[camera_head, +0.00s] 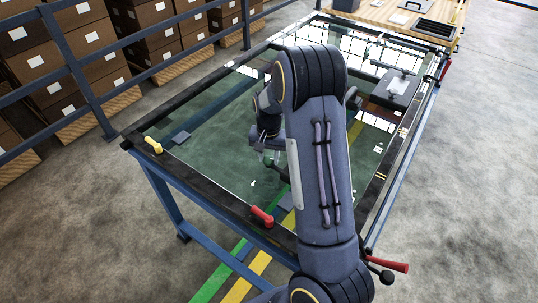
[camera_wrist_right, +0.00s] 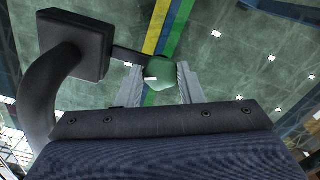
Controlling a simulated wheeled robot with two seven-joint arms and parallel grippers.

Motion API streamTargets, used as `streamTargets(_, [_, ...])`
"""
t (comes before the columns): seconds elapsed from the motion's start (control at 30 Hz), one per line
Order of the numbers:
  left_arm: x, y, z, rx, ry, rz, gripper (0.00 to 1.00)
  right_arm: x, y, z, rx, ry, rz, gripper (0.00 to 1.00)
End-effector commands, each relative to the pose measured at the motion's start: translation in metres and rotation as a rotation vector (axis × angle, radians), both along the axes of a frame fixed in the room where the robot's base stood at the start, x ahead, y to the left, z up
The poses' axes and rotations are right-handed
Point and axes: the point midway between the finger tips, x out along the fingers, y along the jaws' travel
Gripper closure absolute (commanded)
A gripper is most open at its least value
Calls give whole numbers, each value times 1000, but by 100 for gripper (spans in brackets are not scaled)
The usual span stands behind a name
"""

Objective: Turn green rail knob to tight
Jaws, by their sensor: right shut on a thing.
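The green rail knob (camera_wrist_right: 160,73) sits between the two grey fingers of my right gripper (camera_wrist_right: 160,85) in the right wrist view, with a finger on each side. A dark bar (camera_wrist_right: 130,57) runs from the knob to the left, and the knob bears a small white mark. In the head view my right gripper (camera_head: 268,152) reaches down over the glass, and the knob (camera_head: 274,172) shows as a small dark green shape below it. Its turn angle is hard to read. My right arm hides part of the trolley. My left gripper is not in view.
The blue-framed trolley (camera_head: 160,195) holds a large glass pane (camera_head: 215,135). A yellow knob (camera_head: 153,145) and a red knob (camera_head: 262,216) sit on its black edge. A red handle (camera_head: 388,263) sticks out front right. Stacked boxes (camera_head: 85,45) stand behind a blue railing.

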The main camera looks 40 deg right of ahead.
Motion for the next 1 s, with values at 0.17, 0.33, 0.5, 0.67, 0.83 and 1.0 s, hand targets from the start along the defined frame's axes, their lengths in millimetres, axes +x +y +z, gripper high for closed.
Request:
streamTargets(0.17, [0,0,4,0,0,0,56,2,0,2,-2,-4,-151,89])
streamTargets(0.33, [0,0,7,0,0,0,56,2,0,2,-2,-5,-271,89])
streamTargets(0.5, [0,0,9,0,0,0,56,3,0,2,-2,-5,-357,89])
streamTargets(0.67, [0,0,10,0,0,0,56,3,0,2,-2,-6,-407,89])
streamTargets(0.83, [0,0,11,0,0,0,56,3,-1,2,-2,-7,-431,89])
streamTargets(1.0, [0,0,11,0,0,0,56,3,-1,2,-2,-7,-437,89])
